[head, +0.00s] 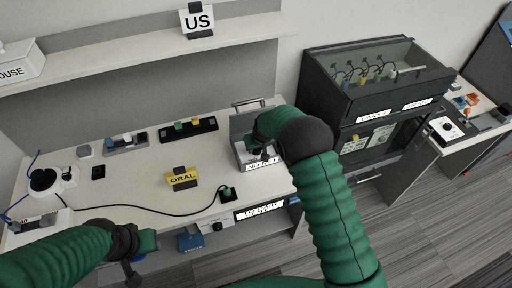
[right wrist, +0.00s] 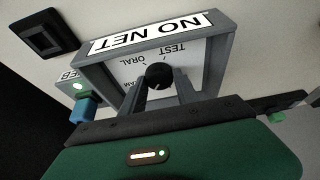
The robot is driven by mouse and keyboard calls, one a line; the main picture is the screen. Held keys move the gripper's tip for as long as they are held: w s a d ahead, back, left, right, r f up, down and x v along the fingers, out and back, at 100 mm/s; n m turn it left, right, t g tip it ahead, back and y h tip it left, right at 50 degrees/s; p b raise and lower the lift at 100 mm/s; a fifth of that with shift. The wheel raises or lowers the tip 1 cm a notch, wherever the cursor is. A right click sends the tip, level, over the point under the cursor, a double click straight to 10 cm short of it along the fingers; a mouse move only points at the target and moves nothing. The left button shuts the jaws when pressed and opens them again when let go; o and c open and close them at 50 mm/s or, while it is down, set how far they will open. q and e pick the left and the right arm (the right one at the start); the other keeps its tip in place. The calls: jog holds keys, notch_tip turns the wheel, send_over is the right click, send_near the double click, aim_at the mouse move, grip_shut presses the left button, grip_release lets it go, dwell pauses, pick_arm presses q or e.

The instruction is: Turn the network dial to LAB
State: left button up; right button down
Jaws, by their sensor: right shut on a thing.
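The network dial is a black round knob (right wrist: 158,76) on a white panel in a grey frame, seen in the right wrist view. Upside-down words TEST and ORAL show on the panel, with a partly hidden word ending in AM. A NO NET sign (right wrist: 150,33) runs along the frame; the grey unit (head: 241,124) stands at the bench's right end in the head view. My right gripper (head: 256,147) is shut on the knob, its fingers (right wrist: 160,87) at either side. The knob's pointer direction cannot be made out. My left gripper (head: 132,272) is low at the left, its fingers unclear.
A yellow ORAL sign (head: 182,178) and a green-topped block on a cable (head: 227,194) sit on the bench. A black rack with coloured pieces (head: 188,130) stands behind. A dark glass-fronted cabinet (head: 345,105) is right of my right arm. The bench middle is mostly clear.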

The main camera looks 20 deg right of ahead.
jog(key=shift+d, duration=0.15)
dwell(0.4)
dwell(0.4)
jog(key=c, duration=0.9)
grip_release()
jog(key=v, duration=1.6)
jog(key=shift+s+r, duration=0.15)
jog(key=shift+r, duration=0.15)
jog(key=shift+c, duration=0.5)
